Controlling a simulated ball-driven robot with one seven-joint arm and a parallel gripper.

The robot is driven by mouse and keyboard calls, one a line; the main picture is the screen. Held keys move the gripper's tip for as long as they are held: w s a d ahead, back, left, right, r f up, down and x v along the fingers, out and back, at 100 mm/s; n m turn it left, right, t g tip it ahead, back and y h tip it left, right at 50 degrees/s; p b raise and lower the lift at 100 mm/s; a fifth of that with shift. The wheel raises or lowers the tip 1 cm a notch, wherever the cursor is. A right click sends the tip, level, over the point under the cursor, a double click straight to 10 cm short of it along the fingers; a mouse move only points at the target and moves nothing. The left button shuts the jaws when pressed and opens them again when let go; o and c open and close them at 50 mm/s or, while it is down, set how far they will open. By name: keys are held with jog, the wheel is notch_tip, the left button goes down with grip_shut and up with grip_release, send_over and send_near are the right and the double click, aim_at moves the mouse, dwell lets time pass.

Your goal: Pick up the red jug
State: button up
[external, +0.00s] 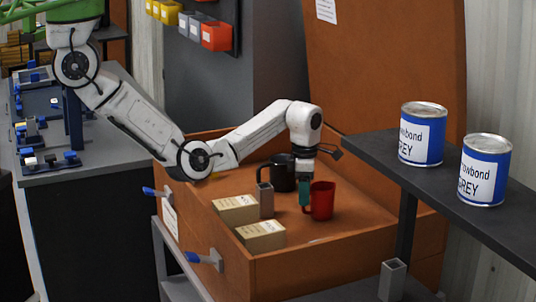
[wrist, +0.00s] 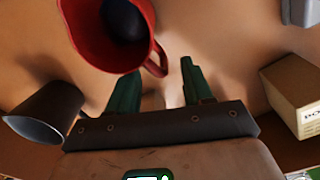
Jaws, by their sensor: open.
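The red jug (external: 323,201) stands upright in the brown wooden crate, its handle toward my gripper (external: 305,193). My gripper points down beside the jug, on its handle side. In the wrist view the red jug (wrist: 88,30) fills the upper left, its open mouth facing the camera. Its handle reaches toward the gap between the two green fingers of my gripper (wrist: 160,70). The fingers are apart with nothing clamped between them. Whether the handle is inside the gap or just short of it, I cannot tell.
A black mug (external: 283,176) stands behind the jug; it also shows in the wrist view (wrist: 48,108). A grey upright block (external: 265,200) and two cartons (external: 236,209) (external: 260,236) lie left in the crate (external: 330,262). Blue cans (external: 422,135) stand on a shelf at right.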

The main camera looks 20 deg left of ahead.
aim_at(303, 209)
notch_tip(303, 209, down, 4)
jog(key=shift+f, duration=0.1)
jog(key=shift+c, duration=0.3)
grip_shut()
dwell(0.4)
